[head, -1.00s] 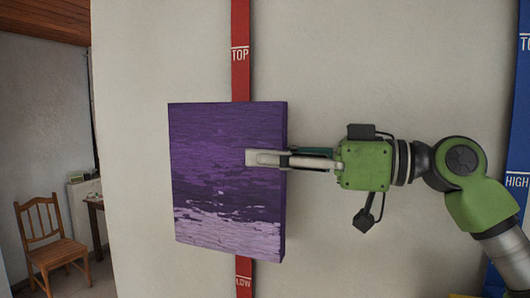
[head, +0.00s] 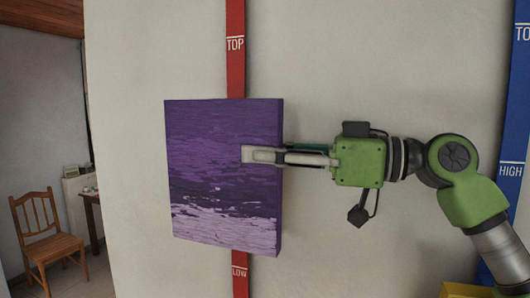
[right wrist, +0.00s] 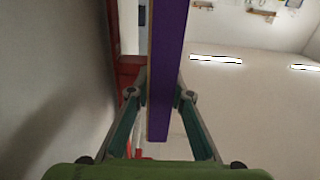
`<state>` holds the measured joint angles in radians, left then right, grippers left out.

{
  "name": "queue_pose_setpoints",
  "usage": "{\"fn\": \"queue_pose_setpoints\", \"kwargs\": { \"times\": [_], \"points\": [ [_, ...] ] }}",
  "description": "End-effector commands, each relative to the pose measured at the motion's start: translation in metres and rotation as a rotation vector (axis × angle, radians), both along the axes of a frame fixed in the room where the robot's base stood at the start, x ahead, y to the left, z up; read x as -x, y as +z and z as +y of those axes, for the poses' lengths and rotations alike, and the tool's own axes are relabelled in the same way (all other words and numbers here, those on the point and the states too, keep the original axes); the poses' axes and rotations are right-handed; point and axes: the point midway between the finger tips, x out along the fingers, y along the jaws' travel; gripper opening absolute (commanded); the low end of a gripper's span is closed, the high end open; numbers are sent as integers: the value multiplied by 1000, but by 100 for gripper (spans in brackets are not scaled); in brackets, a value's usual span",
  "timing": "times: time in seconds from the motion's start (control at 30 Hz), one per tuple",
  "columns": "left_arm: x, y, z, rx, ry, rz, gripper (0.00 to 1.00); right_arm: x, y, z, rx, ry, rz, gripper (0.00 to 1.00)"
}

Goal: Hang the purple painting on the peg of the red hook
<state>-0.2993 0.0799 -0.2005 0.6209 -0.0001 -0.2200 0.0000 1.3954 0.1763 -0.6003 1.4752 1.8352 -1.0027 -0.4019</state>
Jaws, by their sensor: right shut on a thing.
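The purple painting (head: 215,150) is a thick canvas with a pale lilac band near its bottom. It is upright in front of a red strip (head: 235,75) on the wall, marked TOP above it and LOW below it. My right gripper (head: 262,155) is shut on its right edge, about mid-height. In the right wrist view the painting (right wrist: 166,60) shows edge-on between the fingers. A red part (right wrist: 128,72) shows on its left, by the wall. The painting hides the middle of the strip; I cannot make out the peg or whether the painting touches it. My left gripper is not in view.
A blue strip (head: 517,110) marked HIGH runs down the wall at the right. Part of a yellow thing (head: 468,290) shows at the bottom right. A wooden chair (head: 45,235) stands far left. The wall between painting and blue strip is bare.

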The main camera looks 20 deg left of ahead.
Motion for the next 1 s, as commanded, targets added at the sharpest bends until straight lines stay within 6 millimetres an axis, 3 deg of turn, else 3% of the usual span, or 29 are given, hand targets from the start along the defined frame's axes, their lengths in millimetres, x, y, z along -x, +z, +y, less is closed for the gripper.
{"fn": "queue_pose_setpoints", "kwargs": {
  "times": [0.4,0.43,0.5,0.83,1.0],
  "points": [
    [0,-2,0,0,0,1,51,0,-3,0,-2,0,-1,0],
    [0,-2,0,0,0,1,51,0,-2,0,-2,0,-1,27],
    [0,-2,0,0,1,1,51,0,-2,0,-1,0,-1,39],
    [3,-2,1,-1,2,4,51,0,-4,-1,1,0,0,39],
    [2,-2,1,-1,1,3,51,-1,-3,-18,-1,-2,1,39]
  ]
}}
